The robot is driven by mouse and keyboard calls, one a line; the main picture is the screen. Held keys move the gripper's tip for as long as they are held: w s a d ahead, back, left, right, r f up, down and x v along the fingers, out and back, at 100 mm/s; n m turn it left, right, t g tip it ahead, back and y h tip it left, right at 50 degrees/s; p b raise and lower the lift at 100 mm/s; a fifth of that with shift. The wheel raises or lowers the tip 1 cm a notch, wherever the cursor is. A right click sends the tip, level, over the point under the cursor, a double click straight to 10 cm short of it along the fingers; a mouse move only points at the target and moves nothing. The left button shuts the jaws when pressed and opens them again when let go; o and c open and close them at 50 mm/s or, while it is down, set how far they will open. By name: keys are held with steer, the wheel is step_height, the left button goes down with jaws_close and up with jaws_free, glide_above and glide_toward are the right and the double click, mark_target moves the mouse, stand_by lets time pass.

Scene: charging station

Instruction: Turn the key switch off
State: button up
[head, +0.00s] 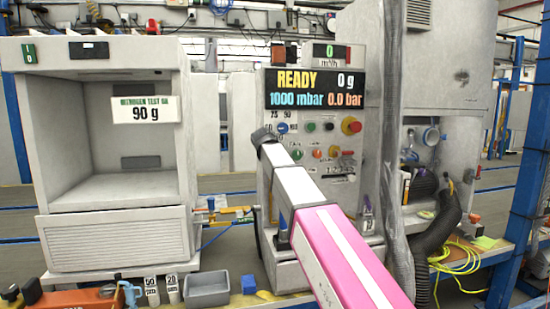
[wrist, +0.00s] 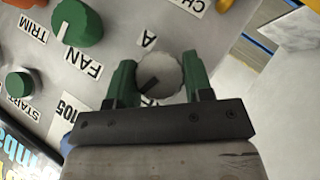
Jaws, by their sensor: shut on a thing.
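In the wrist view, a round light-grey switch (wrist: 160,73) with a dark slot-like mark sits on the panel. I take it for the key switch; its label is mostly hidden. My gripper (wrist: 158,80) has its two green fingers on either side of it, shut on it. The dark mark slants across the switch's lower left part. In the head view, my gripper (head: 262,136) is at the left side of the control panel (head: 345,205), and the switch is hidden behind it.
A green knob (wrist: 77,25) labelled FAN and a green START button (wrist: 19,84) are near the gripper. A display (head: 314,89) reads READY above the panel. A red button (head: 351,126) is at the panel's right. A grey hose (head: 396,150) hangs to the right.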

steer(key=shift+n+t+h, duration=0.6)
steer(key=shift+n+h, duration=0.2)
steer(key=shift+h, duration=0.2)
steer(key=o, duration=0.9)
steer(key=v, duration=1)
steer(key=shift+s+a, duration=0.25)
steer(key=shift+s, duration=0.15)
